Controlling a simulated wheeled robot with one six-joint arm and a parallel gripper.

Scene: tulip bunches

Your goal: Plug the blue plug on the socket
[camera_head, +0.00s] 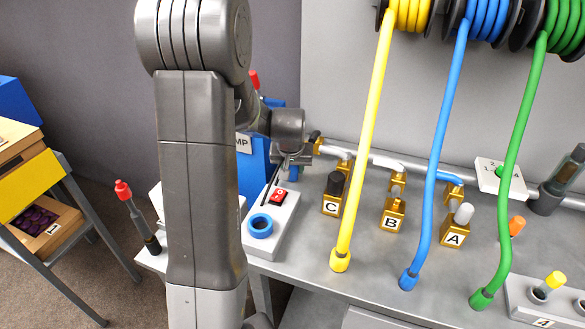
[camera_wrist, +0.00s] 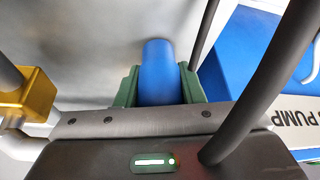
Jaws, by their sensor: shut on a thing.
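My gripper (camera_wrist: 158,78) is shut on a blue cylindrical plug (camera_wrist: 158,66), which sits between its two green fingers in the wrist view. The plug's far end points away from the wrist, over a grey surface. In the head view my wrist is at the left end of the bench, above a white block; the fingers and held plug are not clear there. A round blue socket ring (camera_head: 260,226) sits on the near end of that white block (camera_head: 287,220), beside a red switch (camera_head: 278,197). The ring looks apart from my gripper.
A blue pump box (camera_wrist: 244,45) stands close to my gripper. A dark cable crosses near my wrist.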

